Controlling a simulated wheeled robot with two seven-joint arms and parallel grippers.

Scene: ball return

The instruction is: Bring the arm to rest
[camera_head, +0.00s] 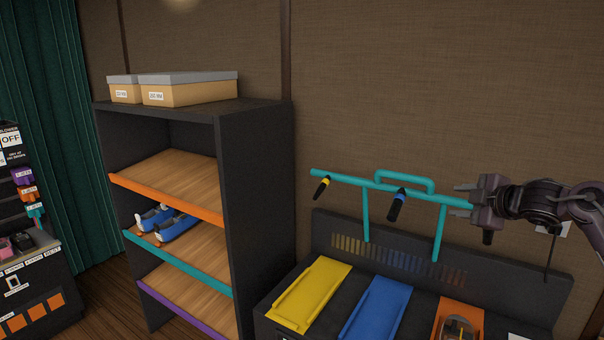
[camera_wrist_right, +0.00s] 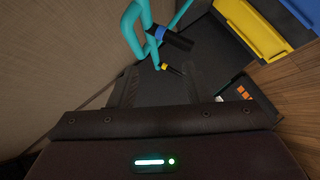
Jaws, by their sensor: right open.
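My right gripper (camera_head: 460,196) is open, its two fingers pointing left. It is beside the right end of the teal rail (camera_head: 345,179); I cannot tell whether they touch. Nothing shows between its fingers. In the right wrist view, my dark gripper body with a green light fills the lower part, and the teal rail (camera_wrist_right: 131,32) shows beyond. My right arm comes in from the right edge. My left gripper is not in view.
Black and yellow (camera_head: 321,188) and black and blue (camera_head: 397,205) handles hang from the rail. Below are yellow (camera_head: 311,293), blue (camera_head: 377,308) and orange (camera_head: 461,308) panels. A shelf (camera_head: 254,200) with blue shoes (camera_head: 176,228) and boxes (camera_head: 190,90) stands left.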

